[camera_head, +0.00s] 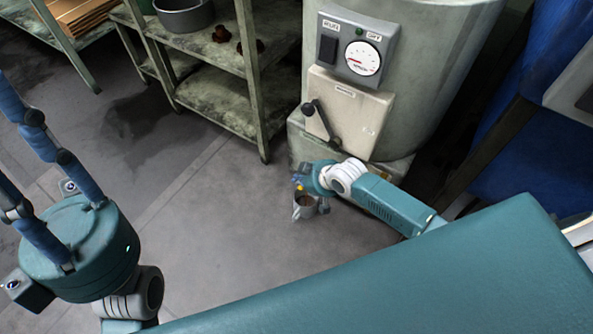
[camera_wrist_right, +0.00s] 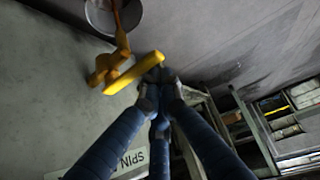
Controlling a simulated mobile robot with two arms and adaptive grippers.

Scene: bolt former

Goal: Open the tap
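The tap (camera_wrist_right: 112,65) is orange-yellow with a bright yellow lever handle (camera_wrist_right: 132,74) in the right wrist view. In the head view only a small yellow bit of it (camera_head: 299,186) shows beside my right gripper (camera_head: 299,178), low by the boiler. In the wrist view my right gripper's blue fingers (camera_wrist_right: 158,80) converge, with their dark tips close together at the free end of the lever. Whether they pinch it or only touch it is unclear. My left gripper (camera_head: 14,140) is at the left edge of the head view, fingers spread and empty.
The boiler (camera_head: 440,50) has a control box with a gauge (camera_head: 362,58) and a black crank lever (camera_head: 322,120). A metal shelf (camera_head: 220,100) stands to its left. Floor between is clear.

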